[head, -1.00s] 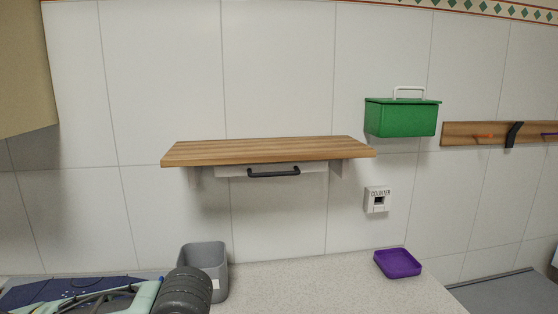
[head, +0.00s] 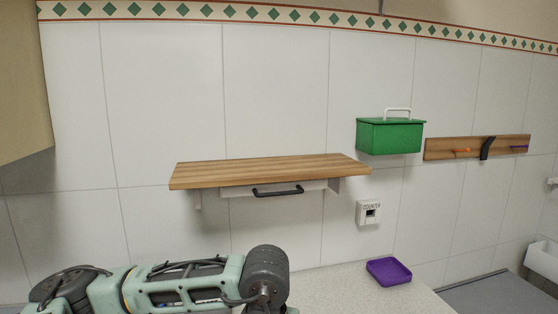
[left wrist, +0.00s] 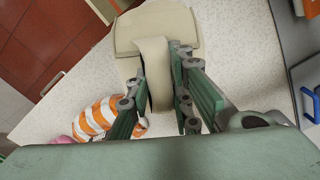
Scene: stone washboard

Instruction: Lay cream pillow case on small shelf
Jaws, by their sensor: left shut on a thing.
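The small wooden shelf (head: 270,171) is fixed to the tiled wall in the head view, and its top is bare. A black handle (head: 278,191) sits under its front edge. The cream pillow case (left wrist: 155,30) shows in the left wrist view as a folded, drooping cloth over the speckled counter. My left gripper (left wrist: 158,78) is shut on it, with a strip of cloth between the fingers. In the head view only my left arm shows, low and in front of the shelf; its gripper and the pillow case are out of that picture. My right gripper is not in view.
A purple tray (head: 388,271) lies on the speckled counter (head: 340,290). An orange-and-white striped thing (left wrist: 95,116) shows in the left wrist view.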

